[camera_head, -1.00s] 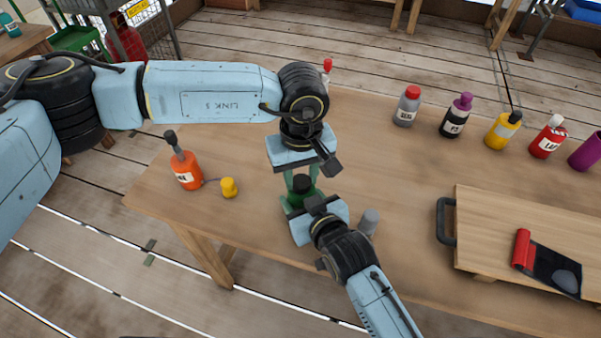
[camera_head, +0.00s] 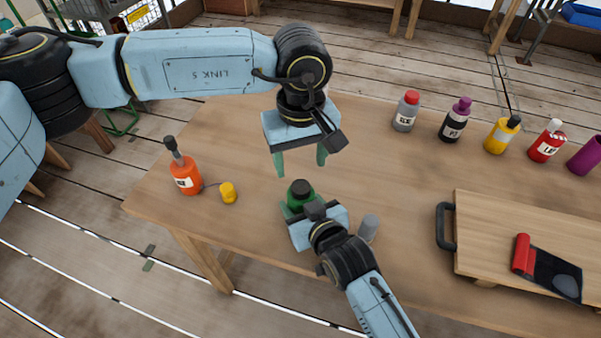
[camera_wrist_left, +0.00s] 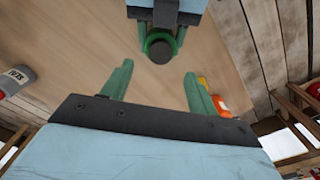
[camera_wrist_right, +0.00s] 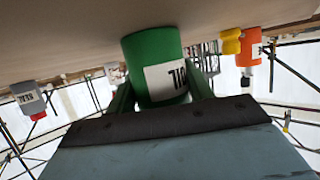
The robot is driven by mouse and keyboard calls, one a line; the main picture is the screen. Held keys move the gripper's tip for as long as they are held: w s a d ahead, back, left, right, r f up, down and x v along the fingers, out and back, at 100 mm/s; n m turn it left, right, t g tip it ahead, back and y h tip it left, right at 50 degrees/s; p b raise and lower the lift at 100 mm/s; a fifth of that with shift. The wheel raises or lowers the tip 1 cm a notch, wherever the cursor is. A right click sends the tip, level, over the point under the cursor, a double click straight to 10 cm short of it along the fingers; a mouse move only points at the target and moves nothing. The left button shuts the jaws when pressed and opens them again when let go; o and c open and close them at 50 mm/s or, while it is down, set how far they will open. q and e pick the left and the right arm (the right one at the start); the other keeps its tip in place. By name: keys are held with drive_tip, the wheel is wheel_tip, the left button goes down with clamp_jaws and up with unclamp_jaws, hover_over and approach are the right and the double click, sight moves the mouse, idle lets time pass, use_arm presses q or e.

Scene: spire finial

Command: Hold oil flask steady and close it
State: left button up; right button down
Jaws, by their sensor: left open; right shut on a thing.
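The oil flask (camera_head: 296,201) is a green bottle with a dark cap (camera_head: 300,187) seated on its top. It stands upright on the wooden table. In the right wrist view the green flask (camera_wrist_right: 152,50) with its white label sits between the fingers. My right gripper (camera_head: 302,206) is shut on its body from the near side. My left gripper (camera_head: 301,165) is open and empty, raised above and a little behind the flask. In the left wrist view the dark cap (camera_wrist_left: 160,51) shows beyond the open fingers, apart from them.
An orange bottle (camera_head: 186,177) and a yellow cap (camera_head: 228,193) stand left of the flask. A grey cylinder (camera_head: 369,227) stands close to its right. Several bottles, including a grey one with a red cap (camera_head: 406,112), line the back right. A wooden board (camera_head: 520,215) lies right.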

use_arm(q)
wheel_tip(320, 180, up, 6)
drive_tip(key=shift+f, duration=0.15)
use_arm(e)
drive_tip(key=c, duration=0.5)
unclamp_jaws()
use_arm(q)
wheel_tip(320, 180, up, 2)
drive_tip(key=shift+r+p, duration=0.2)
drive_tip(key=shift+p, duration=0.95)
use_arm(e)
drive_tip(key=v, duration=1.3)
drive_tip(key=shift+s+r, duration=0.15)
drive_tip(key=shift+s, duration=0.05)
